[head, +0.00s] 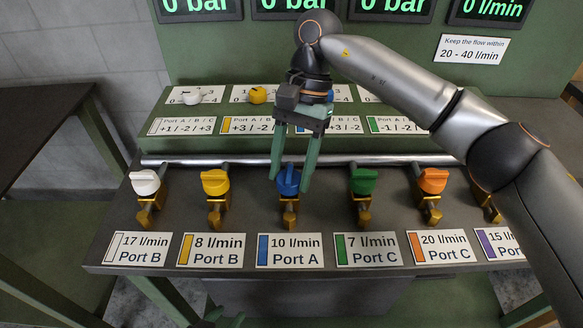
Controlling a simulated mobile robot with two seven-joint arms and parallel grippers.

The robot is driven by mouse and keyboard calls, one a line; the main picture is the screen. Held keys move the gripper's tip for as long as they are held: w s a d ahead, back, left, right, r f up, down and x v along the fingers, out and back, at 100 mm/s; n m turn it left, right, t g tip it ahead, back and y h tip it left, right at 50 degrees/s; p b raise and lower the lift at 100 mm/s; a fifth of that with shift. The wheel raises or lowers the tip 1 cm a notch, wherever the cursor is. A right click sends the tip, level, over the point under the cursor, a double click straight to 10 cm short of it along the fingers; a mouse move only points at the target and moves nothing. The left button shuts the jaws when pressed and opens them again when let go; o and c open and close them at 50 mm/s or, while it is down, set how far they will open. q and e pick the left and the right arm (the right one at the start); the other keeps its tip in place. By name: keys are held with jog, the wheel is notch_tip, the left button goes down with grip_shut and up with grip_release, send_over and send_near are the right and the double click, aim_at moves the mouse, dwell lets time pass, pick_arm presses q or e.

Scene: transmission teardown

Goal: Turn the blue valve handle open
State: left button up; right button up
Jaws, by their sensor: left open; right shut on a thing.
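The blue valve handle (288,181) sits on a brass valve below the horizontal pipe, above the "10 l/min Port A" label (290,250). My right gripper (291,180) reaches down from the upper right with its two green fingers on either side of the handle, shut on it. The gripper body hides part of the upper panel behind it. My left gripper (225,319) shows only as green fingertips at the bottom edge, below the bench front, open and away from the valves.
White (145,182), yellow (215,182), green (363,181) and orange (432,181) handles stand in the same row. A silver pipe (240,160) runs behind them. Displays above read 0 bar and 0 l/min. A dark table (40,125) stands at the left.

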jog(key=shift+n, duration=0.5)
jog(key=shift+h, duration=0.3)
jog(key=o, duration=1.4)
jog(key=shift+c, duration=0.2)
jog(key=p+v, duration=0.3)
jog(key=v, duration=0.9)
jog(key=shift+w+r+p, duration=0.2)
jog(key=shift+p, duration=0.15)
